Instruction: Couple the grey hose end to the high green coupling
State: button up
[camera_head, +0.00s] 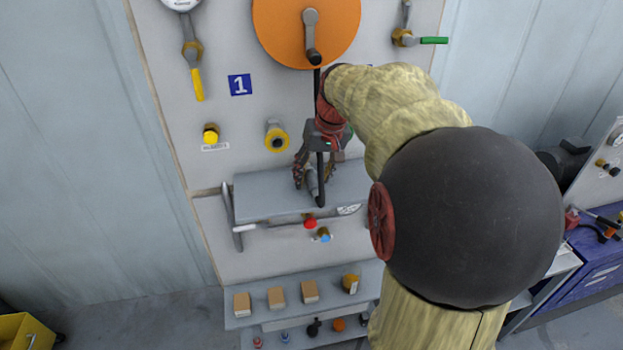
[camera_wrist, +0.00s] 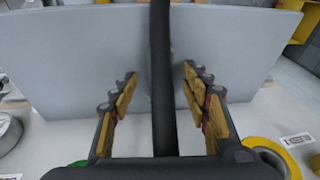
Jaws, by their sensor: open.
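My gripper (camera_head: 314,176) is open and points down in front of the panel, over the grey shelf. A dark hose (camera_wrist: 160,75) runs between its two spread fingers in the wrist view, with room on both sides. In the head view, a grey piece that looks like the hose end (camera_head: 313,183) shows by the fingers, above or against the shelf; I cannot tell which. The green coupling (camera_head: 347,133) is mostly hidden behind my gripper and arm; a green rim also shows at the lower left of the wrist view (camera_wrist: 78,163).
A yellow-ringed coupling (camera_head: 277,137) is left of my gripper. The shelf (camera_head: 262,197) lies below, with a red knob (camera_head: 310,224) and blue knob (camera_head: 324,235) under it. An orange reel (camera_head: 280,28) is above. A lower shelf (camera_head: 239,318) holds small boxes.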

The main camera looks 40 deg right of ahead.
jog(key=c, duration=0.3)
grip_shut()
dwell(0.5)
